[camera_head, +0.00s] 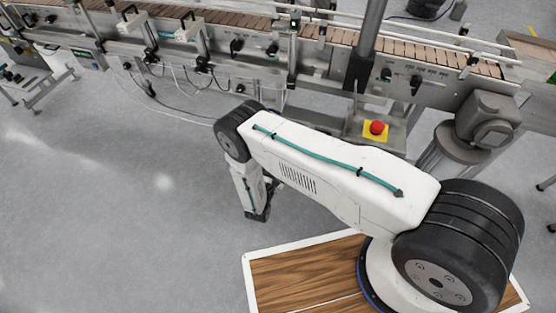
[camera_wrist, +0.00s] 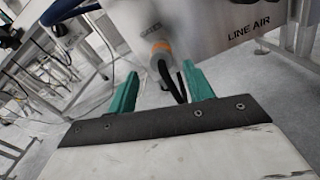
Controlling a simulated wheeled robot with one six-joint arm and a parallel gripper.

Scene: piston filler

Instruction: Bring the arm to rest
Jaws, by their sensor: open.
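My arm reaches out to the left from its base at the lower right in the head view, with its far part bent downward. In the wrist view my gripper (camera_wrist: 160,90) shows two green fingers standing apart. In the head view the fingers are hidden behind the forearm and wrist.
A conveyor (camera_head: 300,60) with a slatted belt runs along the back. A red emergency button (camera_head: 376,128) on a yellow plate stands behind my arm. A grey panel (camera_wrist: 225,25) marked "LINE AIR" is near the wrist. Grey floor (camera_head: 110,220) at left is clear.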

